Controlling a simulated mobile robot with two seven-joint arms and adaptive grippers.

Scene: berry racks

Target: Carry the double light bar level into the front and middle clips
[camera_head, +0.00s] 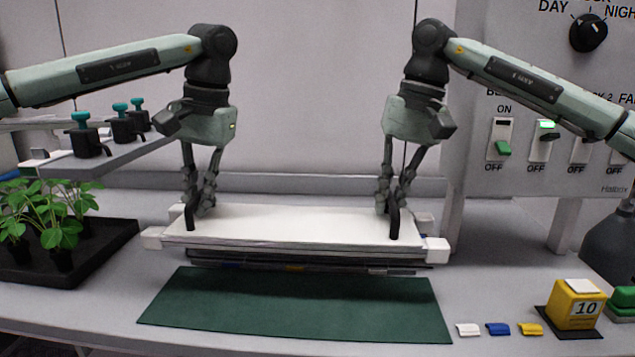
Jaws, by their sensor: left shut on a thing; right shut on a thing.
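The double light bar (290,222) is a long white panel with white end caps, held roughly level above the bench. My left gripper (198,205) is shut on a black handle near the bar's left end. My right gripper (390,205) is shut on a black handle near its right end. The bar's front edge hangs behind and above the green mat. I cannot make out the front and middle clips; dark strips below the bar may belong to a rack, but they are partly hidden.
A green mat (290,310) lies in front. A plant tray (100,262) and a grey shelf (95,160) with teal-topped knobs stand left. A yellow block marked 10 (577,306) and small white, blue and yellow pieces (498,329) lie right. A switch panel (560,110) stands back right.

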